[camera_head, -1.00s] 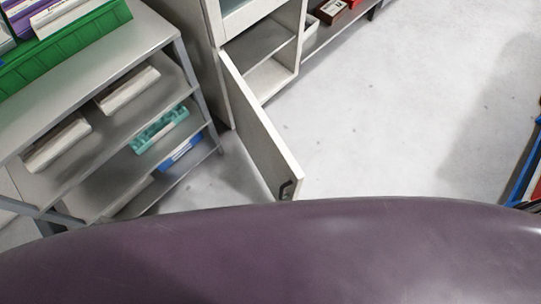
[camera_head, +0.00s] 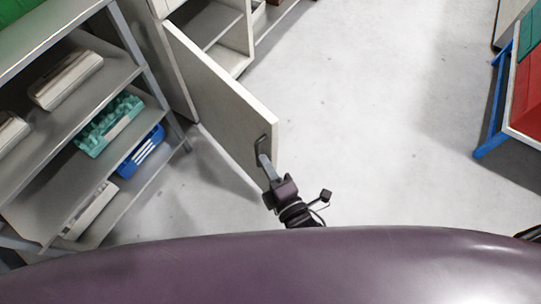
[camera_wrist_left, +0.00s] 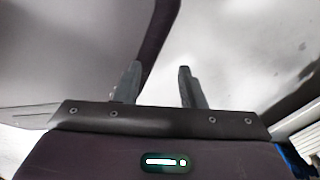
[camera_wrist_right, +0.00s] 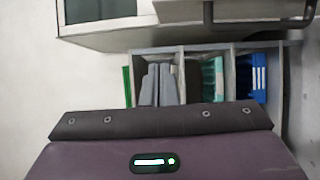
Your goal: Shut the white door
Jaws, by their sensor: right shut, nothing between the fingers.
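The white door (camera_head: 222,105) of a low cabinet stands open in the head view, swung out toward me. Its dark handle (camera_head: 261,146) is near the free edge, and a dark handle bar (camera_wrist_right: 260,25) also shows at the top of the right wrist view. My right gripper (camera_head: 264,163) is shut and empty, its fingertips right by the lower part of the handle. I cannot tell whether they touch it. In the right wrist view its grey fingers (camera_wrist_right: 157,85) are together. My left gripper (camera_wrist_left: 157,78) shows only in the left wrist view, fingers apart with nothing between them.
A grey shelf rack (camera_head: 135,50) with a teal tray (camera_head: 107,125) and a blue tray (camera_head: 141,151) stands left of the door. The floor (camera_head: 370,130) to the right is clear. A blue-framed table (camera_head: 491,125) is at the far right.

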